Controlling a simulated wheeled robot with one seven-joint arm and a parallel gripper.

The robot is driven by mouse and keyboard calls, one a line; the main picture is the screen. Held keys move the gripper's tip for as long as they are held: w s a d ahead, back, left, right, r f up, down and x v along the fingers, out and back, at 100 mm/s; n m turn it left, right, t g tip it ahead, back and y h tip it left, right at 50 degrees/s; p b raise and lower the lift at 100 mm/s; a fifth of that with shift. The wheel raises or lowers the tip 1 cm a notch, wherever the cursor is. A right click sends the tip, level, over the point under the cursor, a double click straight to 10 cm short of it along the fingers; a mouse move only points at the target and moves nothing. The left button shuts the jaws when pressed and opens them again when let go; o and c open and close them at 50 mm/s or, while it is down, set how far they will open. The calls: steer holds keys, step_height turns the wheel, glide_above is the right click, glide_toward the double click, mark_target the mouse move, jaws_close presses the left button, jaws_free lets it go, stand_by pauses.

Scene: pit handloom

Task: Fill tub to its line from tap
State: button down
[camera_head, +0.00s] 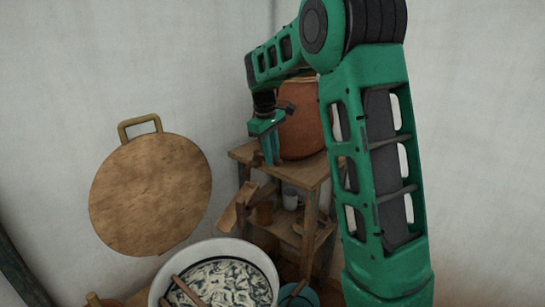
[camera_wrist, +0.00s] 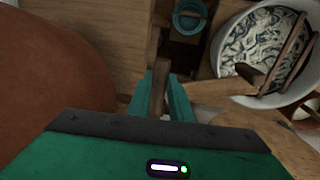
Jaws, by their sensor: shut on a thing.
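A white tub (camera_head: 270,262) stands low at the bottom of the head view, holding pale, grey-streaked contents; it also shows at upper right in the wrist view (camera_wrist: 228,30). A dark line runs around inside its rim. A brown clay pot (camera_head: 303,125) sits on the wooden stand. My gripper (camera_head: 270,158) points down in front of the pot. In the wrist view its teal fingers (camera_wrist: 160,105) are shut on a small upright wooden piece (camera_wrist: 160,72), perhaps the tap's handle. A wooden spout (camera_wrist: 212,88) reaches toward the tub. I cannot make out any running water.
A blue bucket (camera_wrist: 187,20) is below. Wooden sticks (camera_wrist: 290,50) lie across the tub. A round wooden board (camera_head: 150,195) with a handle is by the wall.

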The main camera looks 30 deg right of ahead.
steer(key=c, duration=1.6)
jaws_free()
steer(key=shift+r, duration=0.1)
steer(key=r, duration=0.3)
steer(key=a+r, duration=0.1)
steer(key=r, duration=0.6)
steer(key=shift+s+a+r, duration=0.1)
steer(key=shift+s+a, duration=0.25)
steer(key=shift+a, duration=0.05)
steer(key=s+d+f+m, duration=0.2)
steer(key=s+d+m, duration=0.15)
steer(key=s, duration=0.75)
steer(key=s+a+f+m, duration=0.1)
steer(key=s+f, duration=0.3)
steer(key=s, duration=0.5)
steer(key=s+a+f+m+y, duration=0.1)
steer(key=s+f+m, duration=0.2)
steer(key=s, duration=0.7)
steer(key=s+a+f+m+y, duration=0.1)
steer(key=s+f+m, duration=0.2)
steer(key=s+f, duration=0.3)
steer(key=shift+s+a+g, duration=0.1)
steer(key=shift+s+g, duration=0.3)
steer(key=shift+s, duration=1.25)
